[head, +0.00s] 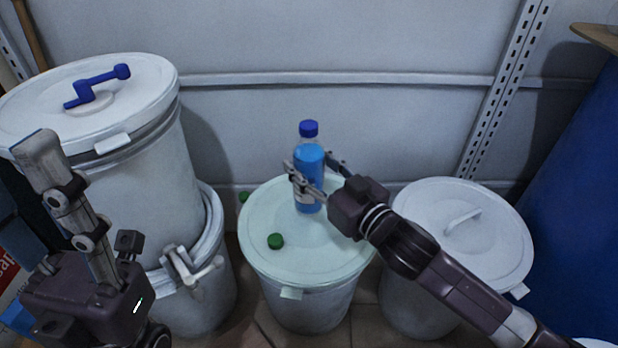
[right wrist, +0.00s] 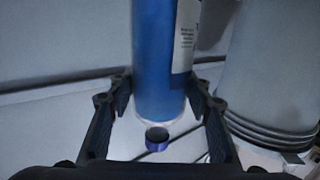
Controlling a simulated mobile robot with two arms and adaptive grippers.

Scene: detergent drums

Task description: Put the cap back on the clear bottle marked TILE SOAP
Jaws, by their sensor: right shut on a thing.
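A clear bottle (head: 309,165) with blue liquid stands upright on the pale green-tinted drum lid (head: 345,240). A blue cap (head: 309,128) sits at its mouth; I cannot tell how tightly. The right wrist view is upside down and shows the bottle (right wrist: 160,65) between the fingers, with the cap (right wrist: 157,140) below it in the picture. The white label shows partly; I cannot read it. My right gripper (head: 316,178) is shut on the bottle's body. My left gripper (head: 85,200) is at the left, empty, its fingers apart.
A green cap (head: 275,241) lies on the lid's front left, another (head: 244,197) at its left edge. A tall white drum (head: 150,190) with a blue crank stands left, a white drum (head: 470,235) right, a blue drum (head: 575,190) far right. The wall is close behind.

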